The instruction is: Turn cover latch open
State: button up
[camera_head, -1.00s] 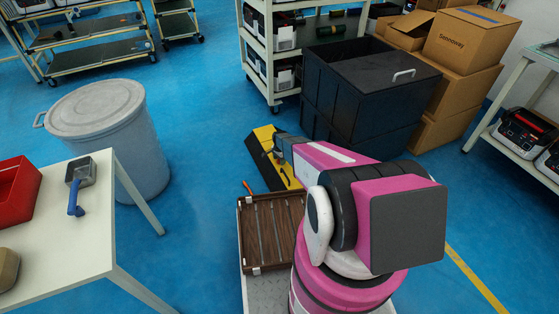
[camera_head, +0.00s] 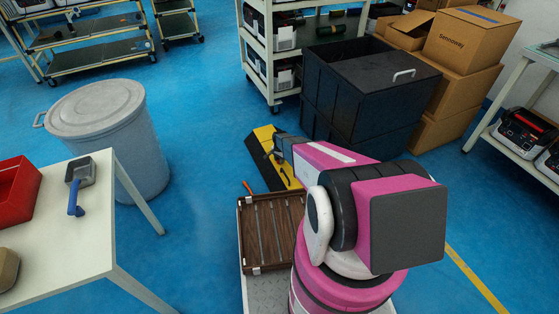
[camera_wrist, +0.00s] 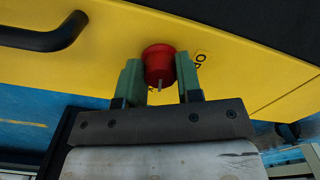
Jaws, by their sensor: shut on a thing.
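The cover latch is a red round knob (camera_wrist: 158,64) on a yellow cover (camera_wrist: 225,75), seen in the wrist view. My gripper (camera_wrist: 160,78) has its two green fingers on either side of the knob and is shut on it. Part of a label with dark letters shows on the cover just right of the knob. In the head view the yellow cover (camera_head: 263,136) with dark sides stands on the floor beyond my arm. The knob is hidden there behind my gripper.
A black handle (camera_wrist: 45,38) sticks out from the cover, left of the knob. In the head view a brown slatted tray (camera_head: 270,232) lies near my base. Black bins (camera_head: 350,90) stand behind the cover. A grey lidded barrel (camera_head: 108,140) and white table (camera_head: 75,235) stand left.

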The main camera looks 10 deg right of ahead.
jog(key=n, duration=0.4)
jog(key=shift+n, duration=0.3)
jog(key=n, duration=0.3)
jog(key=shift+n, duration=0.4)
jog(key=n, duration=0.3)
jog(key=shift+s+d, duration=0.1)
jog(key=shift+n, duration=2.1)
jog(key=o, duration=0.9)
jog(key=shift+o, duration=0.2)
